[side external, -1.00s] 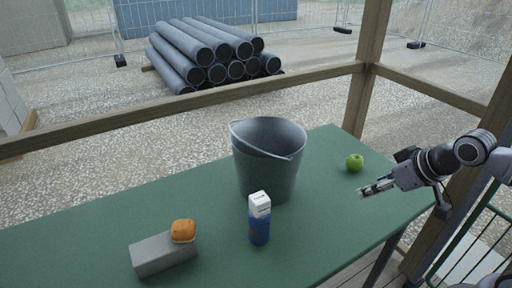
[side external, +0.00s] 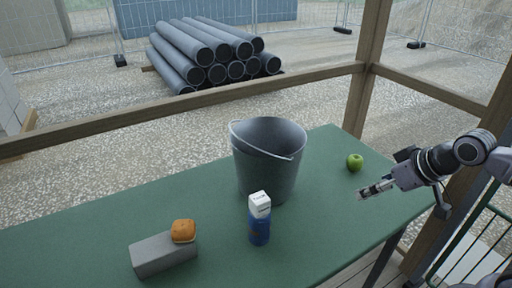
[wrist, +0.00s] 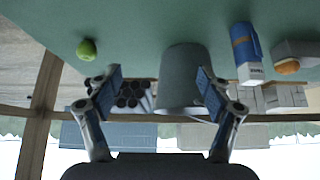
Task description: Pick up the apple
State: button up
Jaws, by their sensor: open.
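A green apple (side external: 354,162) sits on the green table (side external: 330,215) near its far right edge, to the right of the bucket. My gripper (side external: 366,192) is above the table, on the near side of the apple and apart from it. In the wrist view the apple (wrist: 87,49) shows at the upper left, outside my gripper (wrist: 158,78). The two fingers are spread wide with nothing held between them.
A grey bucket (side external: 268,165) stands mid-table, left of my gripper. An orange-brown bun (side external: 183,231) rests on a grey block (side external: 160,256) at the left. A wooden post (side external: 366,75) rises behind the table.

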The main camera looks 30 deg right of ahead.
jog(key=m+g+h, duration=0.4)
jog(key=m, duration=1.3)
send_over(356, 159)
jog(key=s+a, duration=0.2)
jog(key=a, duration=0.1)
notch_tip(356, 159, down, 8)
jog(key=shift+x, duration=4.9)
jog(key=shift+s, duration=0.1)
jog(key=c, duration=1.3)
jog(key=shift+c, duration=0.2)
